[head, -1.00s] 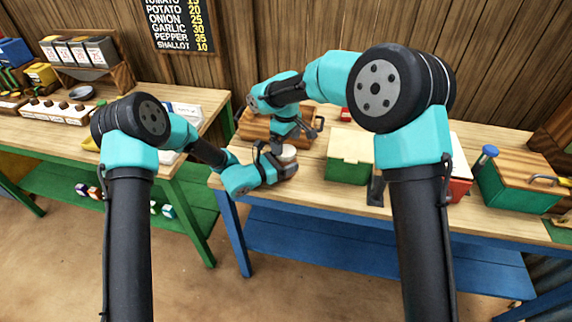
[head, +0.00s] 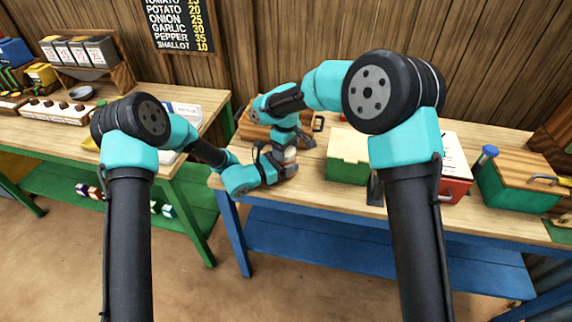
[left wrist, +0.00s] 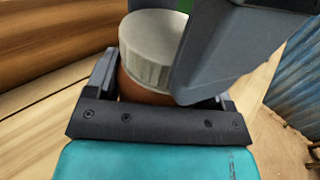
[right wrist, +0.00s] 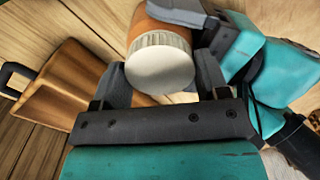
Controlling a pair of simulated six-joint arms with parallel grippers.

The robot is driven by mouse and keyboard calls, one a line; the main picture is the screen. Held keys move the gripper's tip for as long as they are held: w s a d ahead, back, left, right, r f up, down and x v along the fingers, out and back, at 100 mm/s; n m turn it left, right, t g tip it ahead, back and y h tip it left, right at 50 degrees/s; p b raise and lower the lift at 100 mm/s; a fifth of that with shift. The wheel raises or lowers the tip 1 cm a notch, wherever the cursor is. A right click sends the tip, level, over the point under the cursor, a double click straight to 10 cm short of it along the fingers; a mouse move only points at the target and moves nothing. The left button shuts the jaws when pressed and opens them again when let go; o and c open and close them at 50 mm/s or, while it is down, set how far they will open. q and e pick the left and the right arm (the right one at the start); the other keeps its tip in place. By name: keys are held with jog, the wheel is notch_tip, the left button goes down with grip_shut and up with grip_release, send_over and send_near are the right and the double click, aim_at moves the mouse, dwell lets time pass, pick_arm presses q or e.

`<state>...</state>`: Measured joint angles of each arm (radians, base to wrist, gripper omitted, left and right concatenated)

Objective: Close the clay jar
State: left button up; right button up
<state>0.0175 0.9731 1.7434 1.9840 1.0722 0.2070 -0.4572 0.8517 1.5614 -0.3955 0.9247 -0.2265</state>
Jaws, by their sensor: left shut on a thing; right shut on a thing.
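The clay jar has an orange-brown body (left wrist: 140,92) and a white ribbed lid (left wrist: 152,45). In the left wrist view the lid sits on top of the body, with no clear gap between them. My left gripper (head: 284,168) is shut on the body from the side, low on the jar. My right gripper (head: 291,148) comes from above and is shut on the lid, which also shows in the right wrist view (right wrist: 160,68). One of its grey fingers hides part of the lid in the left wrist view. Whether the lid is screwed tight cannot be seen.
To the right on the table stand a green box with a cream lid (head: 348,150), a red box (head: 455,170) and a green crate (head: 515,190). The table's front edge is close to the jar.

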jog(key=shift+c, duration=1.2)
jog(key=o, duration=1.1)
notch_tip(320, 180, up, 12)
jog(key=shift+r, duration=0.1)
pick_arm(q)
jog(key=o, duration=1.7)
jog(key=v, duration=1.7)
jog(key=shift+s+a, duration=0.1)
jog(key=shift+a, duration=0.05)
